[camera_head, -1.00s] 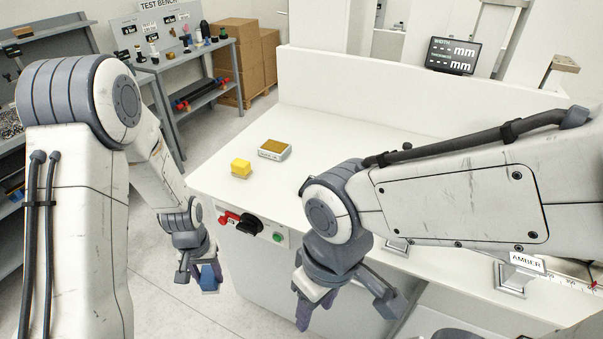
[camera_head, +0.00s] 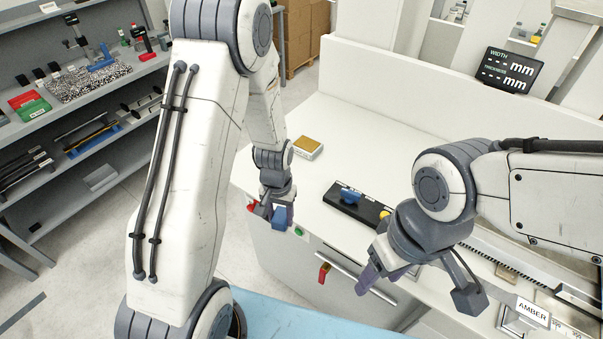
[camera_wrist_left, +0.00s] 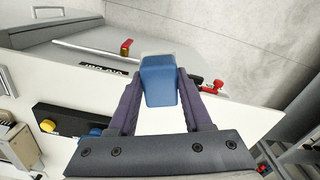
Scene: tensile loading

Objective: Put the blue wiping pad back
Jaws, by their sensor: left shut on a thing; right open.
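The blue wiping pad (camera_wrist_left: 158,82) is a blue block with a paler end, held between the two dark fingers of my left gripper (camera_wrist_left: 160,95) in the left wrist view. In the head view my left gripper (camera_head: 279,212) is at the front left edge of the white bench, and the blue pad (camera_head: 279,218) shows small at its tip. My right gripper (camera_head: 374,280) is open and empty, fingers pointing down near the bench's front edge. I cannot tell from the views where the pad's own place is.
A white box with a tan top (camera_head: 307,146) stands on the white bench (camera_head: 345,130). A black fixture with a blue knob (camera_head: 352,198) lies between the arms. A grey shelf (camera_head: 75,110) with tools and trays stands at left. A light blue surface (camera_head: 300,318) is at the bottom.

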